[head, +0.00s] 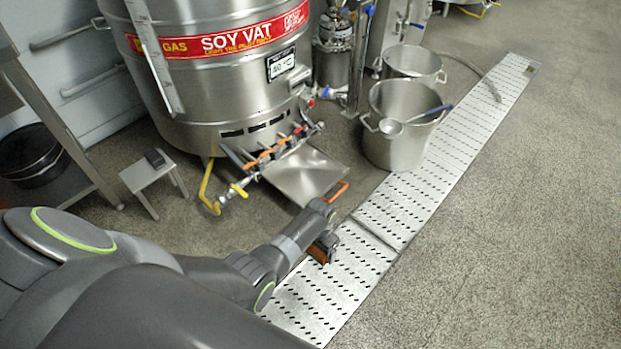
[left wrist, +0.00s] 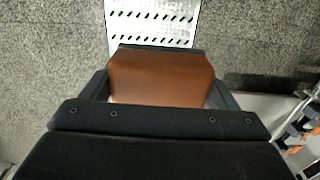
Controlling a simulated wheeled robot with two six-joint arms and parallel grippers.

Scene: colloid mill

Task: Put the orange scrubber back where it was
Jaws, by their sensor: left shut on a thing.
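My left gripper (head: 326,243) is shut on the orange scrubber, above the slotted metal drain cover (head: 372,218). In the head view only a small brown-orange part of the scrubber (head: 317,254) shows beside the jaws. In the left wrist view the scrubber (left wrist: 160,78) is a brown-orange block between the two dark fingers of the left gripper (left wrist: 160,75). The drain cover and grey floor lie beyond it. I cannot tell its height above the floor. My right gripper is not in view.
The steel soy vat (head: 215,75) stands at the back, with valves and an orange-handled metal tray (head: 303,175) in front. Steel pots (head: 395,145) stand by the drain. The right floor is clear.

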